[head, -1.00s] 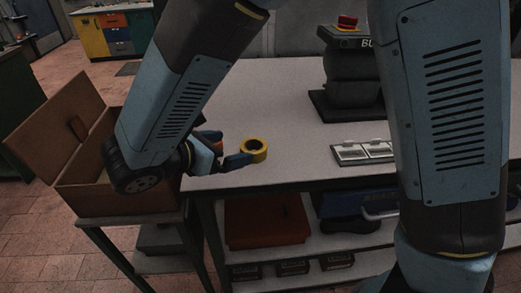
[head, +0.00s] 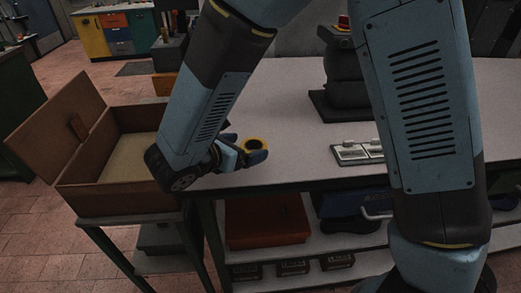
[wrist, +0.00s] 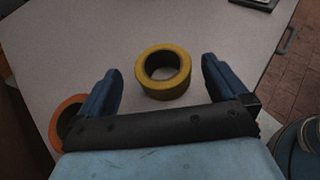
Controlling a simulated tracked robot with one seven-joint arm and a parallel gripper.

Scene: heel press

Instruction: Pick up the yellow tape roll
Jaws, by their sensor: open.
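The yellow tape roll (wrist: 163,88) lies flat on the grey-white table in the wrist view, its hole facing up. It also shows in the head view (head: 257,145), partly hidden by my gripper. My gripper (wrist: 162,82) is open, with one dark blue finger on each side of the roll. In the head view my gripper (head: 243,150) is low over the table's front left corner, at the roll.
An orange ring, likely another tape roll (wrist: 66,118), lies left of my gripper in the wrist view. An open brown box (head: 110,195) stands left of the table (head: 290,100). A black machine (head: 345,75) and a small light tray (head: 352,153) are to the right.

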